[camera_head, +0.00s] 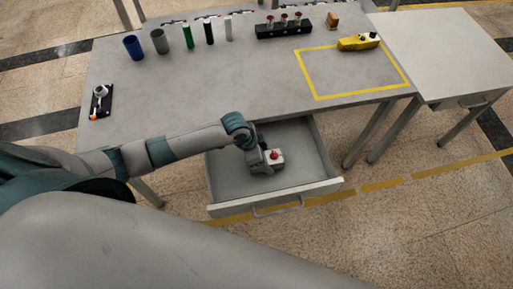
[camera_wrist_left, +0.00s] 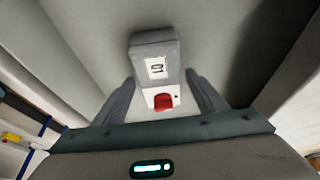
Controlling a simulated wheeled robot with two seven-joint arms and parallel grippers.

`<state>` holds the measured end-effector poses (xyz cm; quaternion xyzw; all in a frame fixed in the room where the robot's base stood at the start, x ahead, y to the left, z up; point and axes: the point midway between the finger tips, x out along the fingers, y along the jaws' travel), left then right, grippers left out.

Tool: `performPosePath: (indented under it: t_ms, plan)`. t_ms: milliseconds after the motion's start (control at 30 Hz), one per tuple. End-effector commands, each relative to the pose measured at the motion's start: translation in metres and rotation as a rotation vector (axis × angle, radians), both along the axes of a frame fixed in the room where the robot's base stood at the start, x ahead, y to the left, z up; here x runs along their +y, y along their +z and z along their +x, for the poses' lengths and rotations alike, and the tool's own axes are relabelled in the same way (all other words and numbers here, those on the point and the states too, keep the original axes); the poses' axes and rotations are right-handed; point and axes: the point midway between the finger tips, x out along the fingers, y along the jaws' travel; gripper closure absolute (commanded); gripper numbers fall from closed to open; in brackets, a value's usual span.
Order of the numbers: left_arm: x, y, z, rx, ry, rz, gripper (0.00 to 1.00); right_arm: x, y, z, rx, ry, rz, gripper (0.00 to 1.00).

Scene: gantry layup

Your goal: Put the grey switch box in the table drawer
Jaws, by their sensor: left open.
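The table drawer (camera_head: 322,186) is pulled out under the front of the grey table. The grey switch box, with a red button on a white face (camera_head: 276,156), is inside the open drawer. My left gripper (camera_head: 265,160) reaches down into the drawer at the box. In the left wrist view the box (camera_wrist_left: 153,45) shows a white label and its red button. The open fingers of the left gripper (camera_wrist_left: 162,88) stand either side of the box's near end, with a visible gap on each side. My right gripper is not in view.
Several cylinders (camera_head: 188,36), a black rack with red-topped items (camera_head: 284,28) and a yellow pendant (camera_head: 358,42) stand on the table (camera_head: 220,85). A small black device (camera_head: 101,101) lies at its left. A side table (camera_head: 440,50) adjoins at right. The drawer floor around the box is clear.

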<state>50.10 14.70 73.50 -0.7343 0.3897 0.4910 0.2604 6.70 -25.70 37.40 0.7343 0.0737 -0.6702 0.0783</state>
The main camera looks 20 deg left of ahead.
Motion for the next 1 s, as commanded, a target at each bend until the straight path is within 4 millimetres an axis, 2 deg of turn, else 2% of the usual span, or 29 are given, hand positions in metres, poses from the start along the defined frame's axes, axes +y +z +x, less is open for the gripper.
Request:
performPosePath:
  t_ms: [167,600,800,1000]
  plan:
    - [0.007,0.020,-0.004,-0.003,-0.002,0.001,0.35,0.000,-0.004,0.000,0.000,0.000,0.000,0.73]
    - [0.030,0.087,-0.020,-0.003,-0.002,0.001,0.35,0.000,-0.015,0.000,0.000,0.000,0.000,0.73]
    - [0.035,0.101,-0.023,-0.001,-0.001,0.002,0.35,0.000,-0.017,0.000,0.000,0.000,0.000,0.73]
    - [0.035,0.103,-0.024,0.000,-0.001,0.001,0.35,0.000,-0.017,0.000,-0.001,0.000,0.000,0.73]
